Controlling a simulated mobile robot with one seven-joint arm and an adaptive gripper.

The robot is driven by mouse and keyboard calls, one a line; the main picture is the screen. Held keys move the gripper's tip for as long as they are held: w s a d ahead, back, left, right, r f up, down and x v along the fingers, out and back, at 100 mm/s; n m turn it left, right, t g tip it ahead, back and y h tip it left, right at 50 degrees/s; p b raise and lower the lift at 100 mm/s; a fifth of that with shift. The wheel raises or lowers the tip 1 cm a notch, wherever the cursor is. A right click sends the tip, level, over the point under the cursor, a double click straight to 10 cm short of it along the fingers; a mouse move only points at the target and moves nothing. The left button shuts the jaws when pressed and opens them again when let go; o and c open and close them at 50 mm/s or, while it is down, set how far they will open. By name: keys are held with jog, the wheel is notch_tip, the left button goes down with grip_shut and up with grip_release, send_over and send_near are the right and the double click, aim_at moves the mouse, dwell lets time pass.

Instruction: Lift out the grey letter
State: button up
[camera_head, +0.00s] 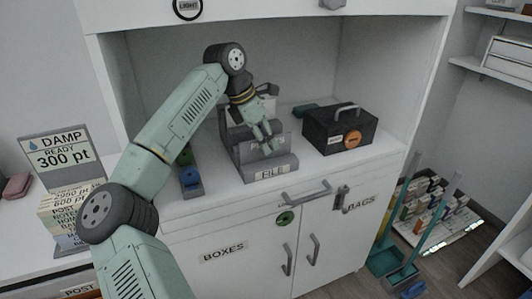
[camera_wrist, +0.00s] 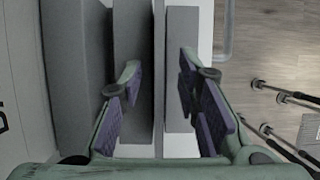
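A grey file holder (camera_head: 268,172) labelled FILE stands on the white desk shelf. Upright grey slabs rise from it, one bearing partly covered lettering. My gripper (camera_head: 268,142) points down over the holder, in front of these slabs. In the wrist view, the fingers of my gripper (camera_wrist: 160,112) are spread apart, with purple pads. Between them show the edges of upright grey slabs (camera_wrist: 180,75) and a pale strip. I cannot tell which slab is the grey letter, or whether the pads touch one.
A black box (camera_head: 338,130) with a grey handle stands right of the holder. A narrow tray (camera_head: 191,180) with blue and green round items lies to its left. Shelf walls enclose the back, and drawer handles (camera_head: 306,196) stick out below the front edge.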

jog(key=shift+c, duration=0.2)
grip_shut()
dwell(0.4)
jog(key=shift+r, duration=0.4)
notch_tip(320, 180, up, 3)
jog(key=shift+f+b, duration=0.1)
jog(key=shift+b, duration=0.3)
jog(key=s+d+b, duration=0.2)
jog(key=s+d, duration=0.1)
jog(key=s, duration=0.5)
jog(key=s+d+b, duration=0.3)
jog(key=s, duration=0.5)
jog(key=shift+s+d+r+b, duration=0.2)
jog(key=shift+s+d+b, duration=0.1)
jog(key=shift+d, duration=0.1)
jog(key=shift+r, duration=0.1)
